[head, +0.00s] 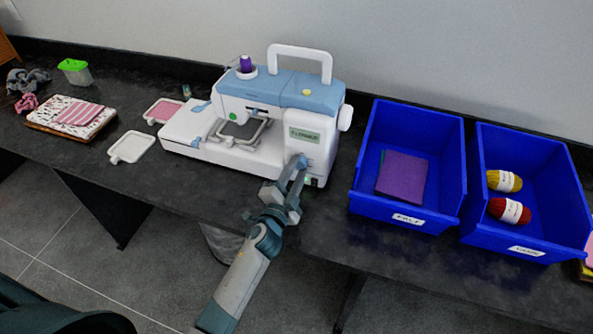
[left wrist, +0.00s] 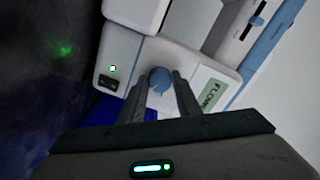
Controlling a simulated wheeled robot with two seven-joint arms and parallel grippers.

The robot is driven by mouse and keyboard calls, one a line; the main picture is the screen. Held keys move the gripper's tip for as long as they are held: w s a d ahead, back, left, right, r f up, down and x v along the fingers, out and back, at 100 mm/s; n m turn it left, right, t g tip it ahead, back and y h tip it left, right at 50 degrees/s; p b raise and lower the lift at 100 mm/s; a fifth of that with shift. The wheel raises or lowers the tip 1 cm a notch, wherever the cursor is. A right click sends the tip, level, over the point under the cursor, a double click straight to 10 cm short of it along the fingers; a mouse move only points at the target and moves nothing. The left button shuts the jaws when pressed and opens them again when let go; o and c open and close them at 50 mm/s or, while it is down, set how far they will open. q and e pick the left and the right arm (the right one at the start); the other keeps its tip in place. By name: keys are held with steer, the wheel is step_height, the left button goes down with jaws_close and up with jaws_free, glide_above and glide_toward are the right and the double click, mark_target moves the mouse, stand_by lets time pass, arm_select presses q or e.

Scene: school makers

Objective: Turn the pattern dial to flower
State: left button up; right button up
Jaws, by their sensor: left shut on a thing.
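The white and blue sewing machine (head: 268,112) stands on the dark bench in the middle of the head view. The blue pattern dial (left wrist: 160,80) is on the front of the machine beside the display. My left gripper (head: 298,166) reaches up to the machine's front right. In the left wrist view its two fingers (left wrist: 158,92) are on either side of the dial, shut on it. My right gripper is not in view.
A blue bin with purple cloth (head: 453,176) and a blue bin with yarn (head: 572,215) stand close to the machine's right. Small hoops (head: 131,147), folded fabric (head: 78,113) and a green-lidded tub (head: 76,76) lie at the left. The bench's front edge is beneath my left arm.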

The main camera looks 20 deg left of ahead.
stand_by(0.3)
arm_select(q)
steer(key=o, duration=1.1)
steer(key=shift+c, duration=0.2)
steer(key=shift+s, duration=0.1)
steer(key=s+b, duration=0.4)
steer(key=s, duration=1.3)
steer(key=shift+s+a, duration=0.15)
steer(key=shift+a, duration=0.15)
